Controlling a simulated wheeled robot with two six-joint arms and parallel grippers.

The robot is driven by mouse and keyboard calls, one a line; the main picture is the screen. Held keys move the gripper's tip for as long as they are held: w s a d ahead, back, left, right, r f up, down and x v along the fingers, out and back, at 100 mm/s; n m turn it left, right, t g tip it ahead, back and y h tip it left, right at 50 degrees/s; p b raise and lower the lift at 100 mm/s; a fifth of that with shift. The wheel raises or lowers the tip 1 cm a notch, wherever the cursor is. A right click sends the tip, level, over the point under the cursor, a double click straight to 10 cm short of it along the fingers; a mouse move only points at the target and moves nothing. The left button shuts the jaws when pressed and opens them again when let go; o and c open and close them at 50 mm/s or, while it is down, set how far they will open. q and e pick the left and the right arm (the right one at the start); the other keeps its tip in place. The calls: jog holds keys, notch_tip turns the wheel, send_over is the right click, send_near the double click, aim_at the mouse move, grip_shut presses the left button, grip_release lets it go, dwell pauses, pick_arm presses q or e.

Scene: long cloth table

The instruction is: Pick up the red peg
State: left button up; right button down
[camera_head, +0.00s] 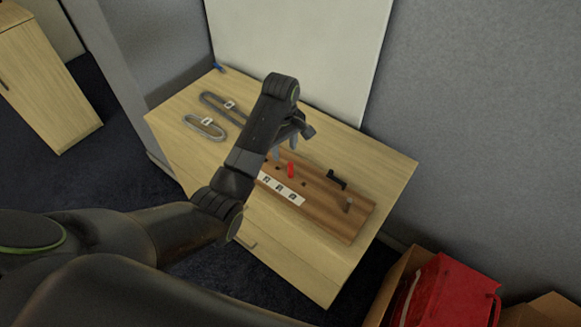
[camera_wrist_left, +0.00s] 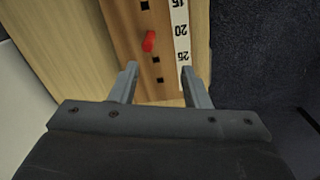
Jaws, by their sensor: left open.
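The red peg (camera_head: 291,170) stands up from a wooden board with several dark holes (camera_head: 325,205) on the table. In the left wrist view the red peg (camera_wrist_left: 149,41) is beyond my fingertips, and the board (camera_wrist_left: 125,30) runs away from me. My left gripper (camera_head: 285,146) is above the board's far-left part, close to the peg in the head view. In the left wrist view my left gripper (camera_wrist_left: 160,75) is open, with nothing between its two fingers. My right gripper is not in view.
A white number strip (camera_head: 281,189) lies along the board. A black piece (camera_head: 337,180) and a small grey peg (camera_head: 348,204) are on its right part. Two grey loops (camera_head: 204,127) lie on the table's left. A wall borders the table; a red bag (camera_head: 450,290) is at lower right.

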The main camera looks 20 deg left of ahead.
pick_arm(q)
notch_tip(320, 180, up, 5)
jog(key=n, duration=0.1)
send_over(290, 163)
jog(key=f+b, duration=0.1)
jog(key=f, duration=0.2)
jog(key=f+b, duration=0.1)
jog(key=f, duration=0.3)
jog(key=f+b, duration=0.2)
jog(key=f, duration=0.1)
jog(key=shift+w+d+f, duration=0.2)
jog(key=shift+d, duration=0.2)
jog(key=shift+f, duration=0.55)
jog(key=f, duration=0.2)
jog(key=f+p, duration=0.1)
jog(key=f, duration=0.1)
jog(key=shift+s+a, duration=0.2)
jog(key=shift+a, duration=0.15)
jog(key=shift+f, duration=0.6)
grip_shut()
